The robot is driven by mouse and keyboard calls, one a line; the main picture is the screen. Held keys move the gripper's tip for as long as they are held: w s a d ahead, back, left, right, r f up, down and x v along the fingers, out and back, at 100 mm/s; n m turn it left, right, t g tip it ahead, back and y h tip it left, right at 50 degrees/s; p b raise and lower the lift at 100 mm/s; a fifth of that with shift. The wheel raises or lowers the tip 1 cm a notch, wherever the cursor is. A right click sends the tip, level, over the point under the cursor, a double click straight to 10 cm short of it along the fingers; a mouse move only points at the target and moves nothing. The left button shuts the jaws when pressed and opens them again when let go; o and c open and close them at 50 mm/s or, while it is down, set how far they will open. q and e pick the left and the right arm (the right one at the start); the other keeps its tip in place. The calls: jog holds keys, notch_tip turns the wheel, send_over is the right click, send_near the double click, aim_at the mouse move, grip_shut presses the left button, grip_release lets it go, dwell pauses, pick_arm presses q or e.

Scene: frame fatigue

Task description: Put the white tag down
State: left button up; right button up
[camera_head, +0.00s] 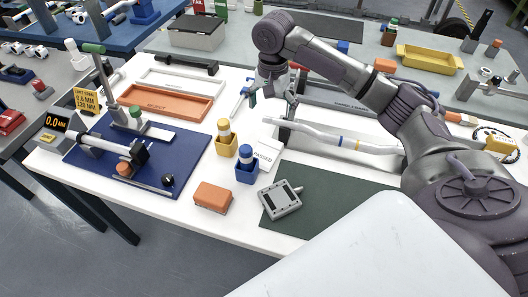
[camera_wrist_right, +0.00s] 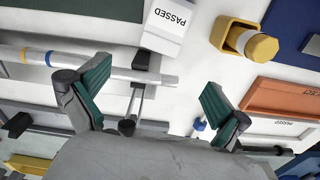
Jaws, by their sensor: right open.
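A white tag marked PASSED (camera_head: 267,151) rests on the white table, right of the yellow and blue holders. It also shows at the top of the right wrist view (camera_wrist_right: 166,28). My right gripper (camera_head: 271,97) is over the table, behind the tag in the head view and apart from it. In the right wrist view its two green-padded fingers (camera_wrist_right: 153,92) are spread wide with nothing held between them. My left gripper is not in view.
A pale tube with blue and yellow bands (camera_head: 345,141) lies beside my right gripper. A yellow holder (camera_head: 226,146), a blue holder (camera_head: 245,171), an orange tray (camera_head: 166,101) and a white tray (camera_head: 181,80) stand nearby. A blue measuring board (camera_head: 185,150) is at left.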

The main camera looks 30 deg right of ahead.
jog(key=m, duration=0.1)
send_over(271, 143)
jog(key=d, duration=0.1)
notch_tip(271, 143, down, 5)
jog(key=shift+r, duration=0.1)
notch_tip(271, 143, down, 3)
jog(key=shift+r, duration=0.1)
jog(key=shift+w+a+f, duration=0.1)
jog(key=shift+f, duration=0.45)
jog(key=shift+a+f, duration=0.1)
jog(key=shift+f, duration=0.25)
jog(key=f, duration=0.4)
jog(key=shift+a+f+p, duration=0.3)
jog(key=shift+a+p, duration=0.05)
jog(key=shift+c, duration=1.2)
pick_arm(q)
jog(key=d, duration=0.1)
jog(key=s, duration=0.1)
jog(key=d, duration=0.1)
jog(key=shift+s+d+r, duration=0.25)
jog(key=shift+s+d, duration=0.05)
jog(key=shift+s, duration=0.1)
pick_arm(e)
jog(key=c, duration=0.9)
